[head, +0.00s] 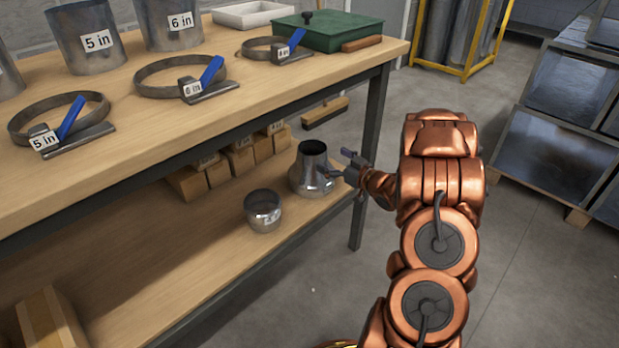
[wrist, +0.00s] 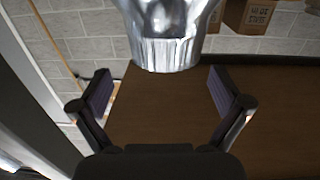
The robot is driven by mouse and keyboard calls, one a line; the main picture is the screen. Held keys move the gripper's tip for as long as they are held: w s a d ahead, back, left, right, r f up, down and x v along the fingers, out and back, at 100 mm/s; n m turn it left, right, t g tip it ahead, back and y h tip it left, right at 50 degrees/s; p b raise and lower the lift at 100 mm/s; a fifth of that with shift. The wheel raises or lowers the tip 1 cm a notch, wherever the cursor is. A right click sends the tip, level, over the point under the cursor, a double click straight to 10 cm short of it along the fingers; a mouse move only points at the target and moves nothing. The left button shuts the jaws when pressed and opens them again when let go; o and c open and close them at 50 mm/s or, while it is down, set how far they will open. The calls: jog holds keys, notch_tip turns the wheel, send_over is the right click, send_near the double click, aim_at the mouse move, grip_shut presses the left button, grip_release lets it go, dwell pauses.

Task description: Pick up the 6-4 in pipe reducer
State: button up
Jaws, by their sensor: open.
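A shiny metal reducer (head: 311,170) with a wide body and a narrower dark-mouthed collar stands upright on the lower shelf, near its right end. No size label shows on it. My gripper (head: 345,164) is beside the upper right of the reducer, open. In the wrist view my gripper (wrist: 160,95) has its two fingers spread wide with nothing between the tips. A metal piece with a crimped edge (wrist: 168,45) lies just beyond the fingertips, partly cut off by the top edge.
The workbench top (head: 250,95) overhangs the lower shelf (head: 170,265). A dark bench leg (head: 371,150) stands right by my gripper. Small cardboard boxes (head: 240,160) line the shelf's back. Labelled ducts and ring clamps (head: 180,80) sit on top.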

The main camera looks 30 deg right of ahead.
aim_at(321, 156)
jog(key=shift+s+f, duration=0.1)
jog(key=shift+f, duration=0.35)
jog(key=shift+w+a+b, duration=0.3)
jog(key=shift+w, duration=0.15)
jog(key=shift+r+b+x, duration=0.2)
jog(key=shift+b+x, duration=0.5)
jog(key=shift+x, duration=0.65)
jog(key=shift+r+b+x, duration=0.2)
jog(key=shift+b+x, duration=0.45)
jog(key=shift+x, duration=0.75)
jog(key=shift+w+a+r, duration=0.15)
jog(key=shift+w+a, duration=0.15)
jog(key=shift+w, duration=0.3)
jog(key=c, duration=1.7)
